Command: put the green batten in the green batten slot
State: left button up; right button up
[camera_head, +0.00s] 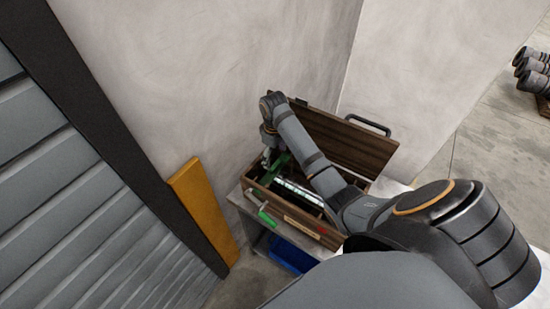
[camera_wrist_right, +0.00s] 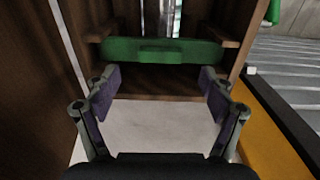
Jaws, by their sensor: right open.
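The green batten (camera_wrist_right: 160,50) lies crosswise between two wooden side walls in the right wrist view, its ends at small wooden ledges that look like the slot (camera_wrist_right: 228,43). It also shows as a green bar in the head view (camera_head: 281,161), near the far left end of the wooden box (camera_head: 322,232). My right gripper (camera_wrist_right: 160,88) is open and empty, its fingers apart just short of the batten. In the head view it is at the box's left end (camera_head: 268,158), partly hidden. Whether the batten is fully seated I cannot tell. My left gripper is out of view.
The box's lid (camera_head: 345,140) stands open at the back. A silvery cylinder (camera_head: 297,190) lies inside. Another green piece (camera_head: 267,217) is at the box's front left. A yellow post (camera_head: 203,205) stands left of the box, and a blue bin (camera_head: 290,255) sits below.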

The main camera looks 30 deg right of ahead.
aim_at(275, 166)
jog(key=shift+r, duration=1.5)
